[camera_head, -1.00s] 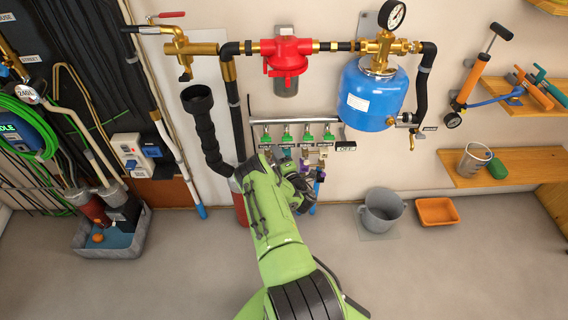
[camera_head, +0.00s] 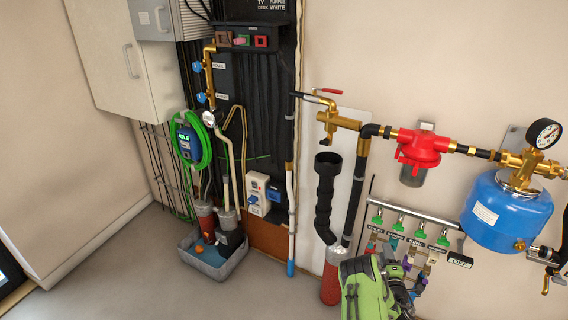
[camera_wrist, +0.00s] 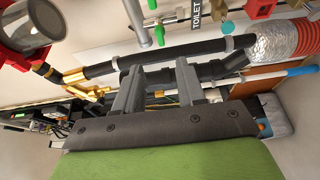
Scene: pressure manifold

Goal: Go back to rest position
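My gripper (camera_wrist: 158,76) shows in the wrist view with its two grey fingers spread apart and nothing held between them. Dark pipes pass behind the fingers. In the head view my gripper (camera_head: 400,294) is at the lower right, in front of the wall below the manifold (camera_head: 424,214) with its green valves. My green arm hides part of it, so its fingers are hard to make out there.
A red filter (camera_head: 420,146), a blue tank (camera_head: 506,212) and a brass valve (camera_head: 335,120) are on the wall. A black pipe (camera_head: 325,195) hangs left of my arm. A grey tub (camera_head: 215,262) stands on the floor at left. The floor between is clear.

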